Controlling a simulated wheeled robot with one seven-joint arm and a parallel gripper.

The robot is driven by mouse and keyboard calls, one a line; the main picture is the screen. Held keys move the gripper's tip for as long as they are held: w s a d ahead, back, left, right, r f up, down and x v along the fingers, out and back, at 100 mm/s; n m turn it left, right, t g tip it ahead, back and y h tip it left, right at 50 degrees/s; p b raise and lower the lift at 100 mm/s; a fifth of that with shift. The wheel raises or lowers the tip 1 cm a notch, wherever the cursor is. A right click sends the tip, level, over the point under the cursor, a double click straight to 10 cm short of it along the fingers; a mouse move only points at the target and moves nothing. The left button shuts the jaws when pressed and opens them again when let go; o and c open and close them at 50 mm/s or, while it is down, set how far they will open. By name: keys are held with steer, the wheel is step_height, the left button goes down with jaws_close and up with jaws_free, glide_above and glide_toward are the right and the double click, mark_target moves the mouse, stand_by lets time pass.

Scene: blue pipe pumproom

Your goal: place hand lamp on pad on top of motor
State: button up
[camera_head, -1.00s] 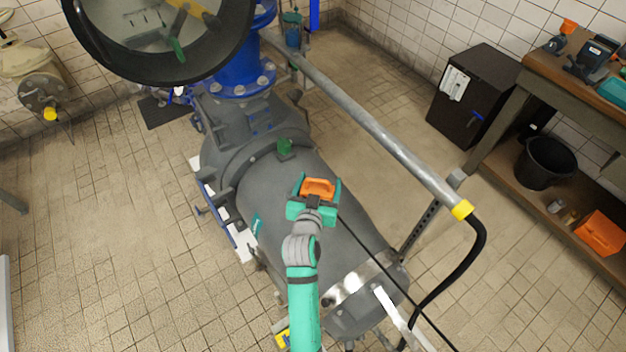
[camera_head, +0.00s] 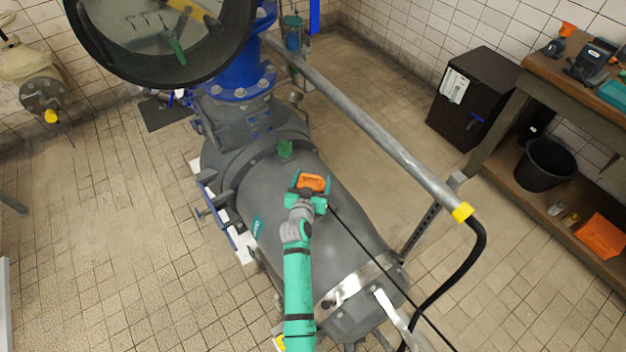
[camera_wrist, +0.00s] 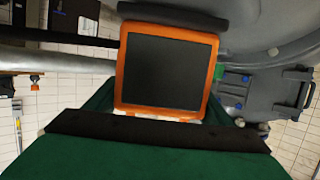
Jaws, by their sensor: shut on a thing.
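The hand lamp (camera_head: 313,182) is orange and sits between the green fingers of my gripper (camera_head: 310,188), over the top of the grey motor (camera_head: 345,225). In the wrist view the lamp (camera_wrist: 168,72) shows as an orange frame around a dark panel. The dark finger edges of my gripper (camera_wrist: 165,75) lie above and below it. My gripper is shut on the lamp. I cannot tell the height of the lamp above the motor.
A grey pipe rail (camera_head: 375,130) runs along the motor's right side. A blue pipe (camera_head: 240,75) and a large round black-rimmed thing (camera_head: 160,40) stand at the far end. A black cable crosses the motor's near right.

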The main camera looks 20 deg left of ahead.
steer(key=shift+f, duration=0.3)
steer(key=o, duration=1.4)
steer(key=shift+f, duration=0.2)
steer(key=shift+r, duration=0.1)
